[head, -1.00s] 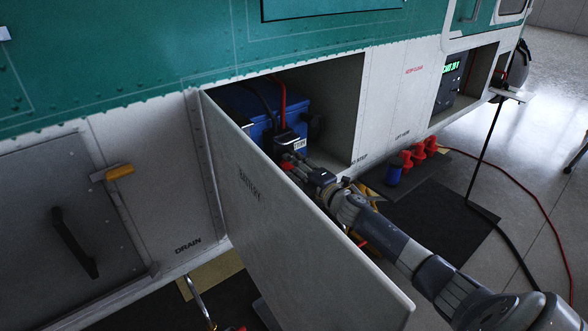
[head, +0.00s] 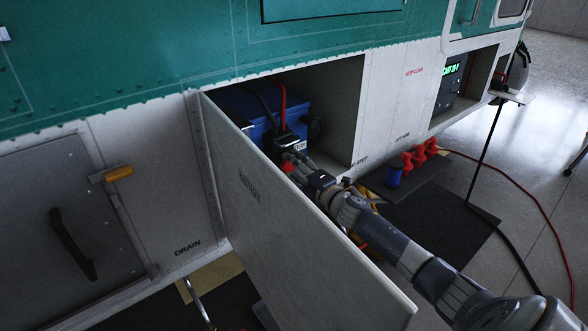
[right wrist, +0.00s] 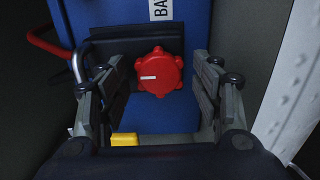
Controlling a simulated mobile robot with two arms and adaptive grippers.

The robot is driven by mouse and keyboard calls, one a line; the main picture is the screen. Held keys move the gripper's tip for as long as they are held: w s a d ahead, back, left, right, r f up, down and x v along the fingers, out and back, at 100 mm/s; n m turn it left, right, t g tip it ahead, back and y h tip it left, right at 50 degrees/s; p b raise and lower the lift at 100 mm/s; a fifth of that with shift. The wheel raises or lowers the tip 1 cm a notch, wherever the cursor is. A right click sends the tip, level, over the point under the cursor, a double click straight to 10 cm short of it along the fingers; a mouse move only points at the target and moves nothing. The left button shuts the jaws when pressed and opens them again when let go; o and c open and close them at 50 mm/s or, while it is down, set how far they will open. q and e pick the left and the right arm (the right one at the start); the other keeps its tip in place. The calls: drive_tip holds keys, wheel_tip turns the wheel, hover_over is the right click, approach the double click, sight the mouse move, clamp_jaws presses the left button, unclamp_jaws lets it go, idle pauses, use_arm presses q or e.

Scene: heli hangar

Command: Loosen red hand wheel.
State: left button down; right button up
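The red hand wheel (right wrist: 159,72) sits on a black block on the front of the blue battery (right wrist: 175,20). A white mark on the wheel lies roughly level. My right gripper (right wrist: 160,88) is open, with one finger on each side of the wheel and gaps between them. In the head view my right gripper (head: 292,162) reaches into the battery bay, and only a bit of red shows by its fingers. The blue battery (head: 238,103) stands inside the bay. My left gripper is not in view.
The open battery door (head: 300,230) hangs left of my right arm. Red and black cables run to the battery top. A yellow piece (right wrist: 124,139) lies below the wheel.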

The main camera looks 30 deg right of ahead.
drive_tip(key=s, duration=1.2)
drive_tip(key=shift+d, duration=0.45)
drive_tip(key=s+f+m+g+h, duration=0.1)
drive_tip(key=s+f+m+g, duration=0.3)
drive_tip(key=f, duration=0.8)
drive_tip(key=s+f+m+g+h+p, duration=0.1)
drive_tip(key=s+f+m, duration=0.35)
drive_tip(key=f, duration=0.75)
drive_tip(key=s+f+m+g+h, duration=0.1)
drive_tip(key=s+f+m+g, duration=0.15)
drive_tip(key=s+f, duration=0.65)
drive_tip(key=s+a+f+m+g, duration=0.25)
drive_tip(key=s+a+f, duration=0.25)
drive_tip(key=s+f, duration=0.3)
drive_tip(key=s+a+f+m+g, duration=0.1)
drive_tip(key=s+a+f+g, duration=0.2)
drive_tip(key=s+a+f, duration=0.5)
drive_tip(key=s+a+f+g, duration=0.1)
drive_tip(key=s+a+f, duration=0.1)
drive_tip(key=s, duration=0.3)
drive_tip(key=s+a+f+m+g+y, duration=0.1)
drive_tip(key=s+a+f, duration=0.2)
drive_tip(key=s, duration=0.2)
drive_tip(key=s+a+f+m+g, duration=0.1)
drive_tip(key=s+a+f+g, duration=0.1)
drive_tip(key=s, duration=0.3)
drive_tip(key=shift+s+a+f+y+p, duration=0.15)
drive_tip(key=shift+a+f+y+p, duration=0.1)
drive_tip(key=shift+f+y+p, duration=0.15)
